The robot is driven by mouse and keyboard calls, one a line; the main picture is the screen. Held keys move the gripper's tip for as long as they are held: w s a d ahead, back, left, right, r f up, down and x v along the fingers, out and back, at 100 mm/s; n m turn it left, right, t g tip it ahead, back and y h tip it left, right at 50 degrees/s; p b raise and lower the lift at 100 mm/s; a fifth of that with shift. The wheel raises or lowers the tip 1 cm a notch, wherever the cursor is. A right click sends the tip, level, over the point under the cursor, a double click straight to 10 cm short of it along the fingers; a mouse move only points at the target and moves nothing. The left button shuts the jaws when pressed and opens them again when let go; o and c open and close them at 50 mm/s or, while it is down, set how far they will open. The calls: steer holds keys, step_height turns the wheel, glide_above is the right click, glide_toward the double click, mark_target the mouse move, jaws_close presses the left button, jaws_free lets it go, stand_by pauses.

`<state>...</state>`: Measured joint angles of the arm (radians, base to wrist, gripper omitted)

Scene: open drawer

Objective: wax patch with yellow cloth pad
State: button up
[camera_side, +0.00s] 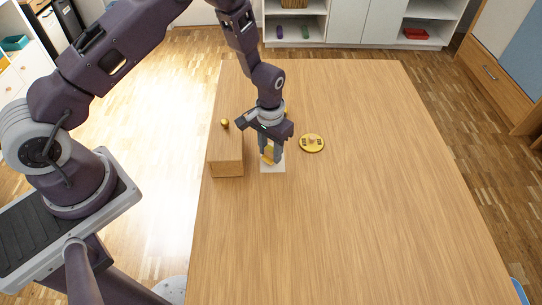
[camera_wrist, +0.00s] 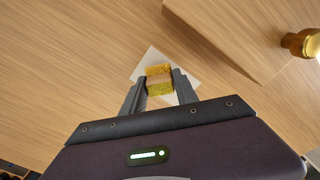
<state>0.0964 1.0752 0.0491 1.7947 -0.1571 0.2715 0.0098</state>
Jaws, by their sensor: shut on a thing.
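The yellow cloth pad (camera_wrist: 159,80) is between the fingers of my gripper (camera_wrist: 160,88) in the wrist view; it has a yellow upper part, a tan middle and a speckled yellow lower part. In the side view the pad (camera_side: 268,152) shows at the fingertips of my gripper (camera_side: 271,156), which points down. A pale square patch (camera_side: 272,168) lies on the table under the pad. The patch also shows around the pad in the wrist view (camera_wrist: 150,57). I cannot tell whether the pad touches it.
A wooden drawer block (camera_side: 226,162) with a round brass knob (camera_side: 225,123) stands just left of the patch; the knob is also in the wrist view (camera_wrist: 302,42). A round yellow disc (camera_side: 312,143) lies to the right. The table (camera_side: 370,220) is clear on the right and in front.

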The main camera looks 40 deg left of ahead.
steer(key=shift+w+a, duration=2.45)
steer(key=shift+a, duration=0.05)
steer(key=shift+s+d, duration=3.8)
steer(key=shift+d, duration=0.05)
steer(key=shift+s+d+r, duration=0.15)
step_height(320, 180, up, 6)
steer(key=shift+r, duration=0.15)
steer(key=shift+w+d, duration=0.35)
steer(key=shift+w, duration=0.05)
